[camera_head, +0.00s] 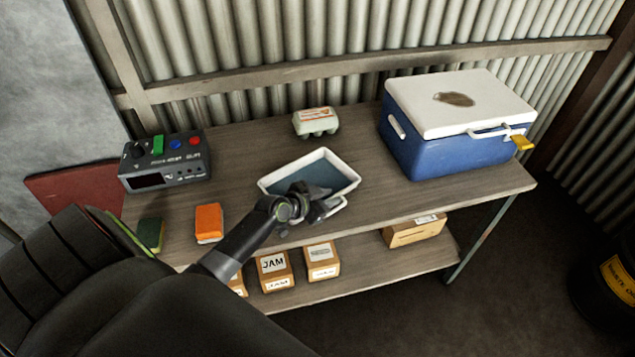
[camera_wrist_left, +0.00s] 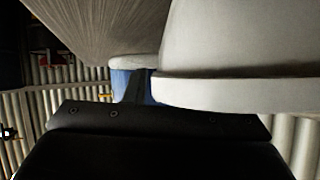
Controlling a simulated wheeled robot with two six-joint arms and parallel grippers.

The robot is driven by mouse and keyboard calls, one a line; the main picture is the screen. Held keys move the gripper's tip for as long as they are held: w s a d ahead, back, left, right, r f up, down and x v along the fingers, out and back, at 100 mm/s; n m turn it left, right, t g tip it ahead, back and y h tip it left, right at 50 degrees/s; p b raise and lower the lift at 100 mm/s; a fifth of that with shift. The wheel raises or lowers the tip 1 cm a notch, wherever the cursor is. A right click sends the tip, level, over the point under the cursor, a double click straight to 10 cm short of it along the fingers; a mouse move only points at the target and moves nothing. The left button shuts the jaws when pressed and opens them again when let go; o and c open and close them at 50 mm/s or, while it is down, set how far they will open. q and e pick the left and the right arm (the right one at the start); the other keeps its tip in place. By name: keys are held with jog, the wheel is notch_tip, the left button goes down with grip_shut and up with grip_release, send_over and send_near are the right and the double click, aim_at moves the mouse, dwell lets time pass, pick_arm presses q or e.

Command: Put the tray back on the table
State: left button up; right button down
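The tray (camera_head: 342,167) is white-rimmed with a blue-grey inside. It shows over the middle of the wooden table (camera_head: 395,205), close to the front edge. I cannot tell whether it rests on the table or is held just above it. My left gripper (camera_head: 322,203) is at the tray's near side, its dark fingers overlapping the near rim. The gripper hides part of that rim, and I cannot see whether the fingers are closed on it. In the left wrist view a large pale surface with a rounded rim (camera_wrist_left: 230,92) fills the upper right, close to the gripper. My right gripper is not in view.
A blue cooler (camera_head: 445,155) stands at the right, an egg carton (camera_head: 316,122) behind the tray. A control box (camera_head: 165,160), an orange block (camera_head: 209,222) and a green block (camera_head: 150,235) are at the left. Jam boxes (camera_head: 274,270) and a carton (camera_head: 414,232) are on the lower shelf.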

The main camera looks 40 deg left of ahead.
pick_arm(q)
jog(key=shift+s+a+r, duration=0.1)
jog(key=shift+s+r, duration=0.1)
jog(key=shift+s, duration=0.15)
jog(key=v, duration=1.1)
jog(key=shift+s, duration=0.15)
